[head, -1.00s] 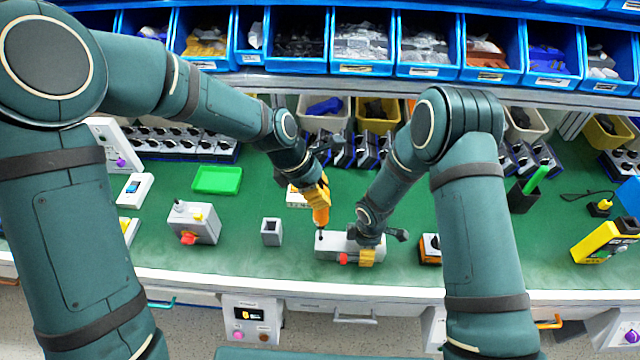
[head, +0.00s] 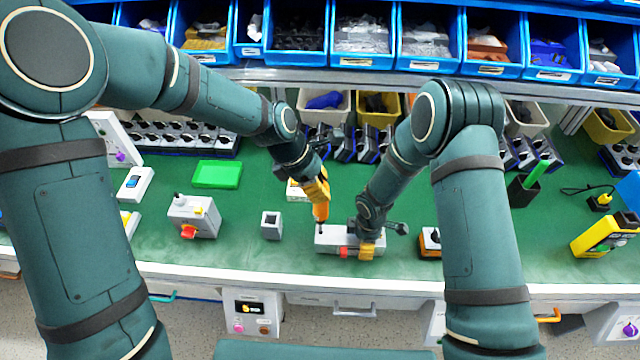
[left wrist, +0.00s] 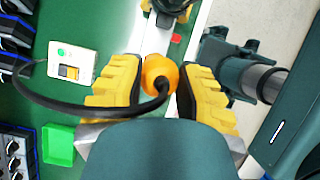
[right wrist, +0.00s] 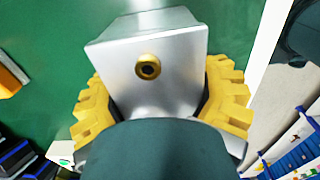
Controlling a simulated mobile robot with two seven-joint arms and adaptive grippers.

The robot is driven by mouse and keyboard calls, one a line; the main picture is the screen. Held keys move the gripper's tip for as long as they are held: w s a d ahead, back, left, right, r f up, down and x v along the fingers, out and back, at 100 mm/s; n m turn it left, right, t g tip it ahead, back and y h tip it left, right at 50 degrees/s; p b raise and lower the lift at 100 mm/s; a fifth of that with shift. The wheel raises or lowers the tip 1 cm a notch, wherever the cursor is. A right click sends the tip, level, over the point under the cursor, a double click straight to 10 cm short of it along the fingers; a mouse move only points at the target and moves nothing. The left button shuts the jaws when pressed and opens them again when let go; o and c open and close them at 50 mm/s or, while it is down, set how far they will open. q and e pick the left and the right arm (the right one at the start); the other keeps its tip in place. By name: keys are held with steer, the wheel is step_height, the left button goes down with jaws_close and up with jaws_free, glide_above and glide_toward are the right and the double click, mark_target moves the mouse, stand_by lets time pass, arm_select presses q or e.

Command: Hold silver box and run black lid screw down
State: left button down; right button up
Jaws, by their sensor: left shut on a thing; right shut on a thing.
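The silver box (head: 334,239) lies on the green bench top near the front edge, with a red part on its front. My right gripper (head: 366,251) is shut on its right part; the right wrist view shows the box (right wrist: 180,75) between the fingers, with a brass ring on one face. My left gripper (head: 317,190) is shut on an orange electric screwdriver (head: 321,212), whose body (left wrist: 155,72) and black cable show in the left wrist view. The screwdriver stands near upright, its dark tip at the box's left end. I cannot make out the black lid or its screw.
A small grey open-topped block (head: 271,226) and a grey box with a red knob (head: 197,217) stand to the left. A green tray (head: 217,174) lies behind. An orange-and-black box (head: 430,241) stands right of my right gripper. Blue bins line the back.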

arm_select(q)
steer(key=shift+f, duration=0.95)
stand_by(3.2)
steer(key=shift+r, duration=2.3)
arm_select(e)
steer(key=o, duration=1.3)
steer(key=shift+o, duration=0.2)
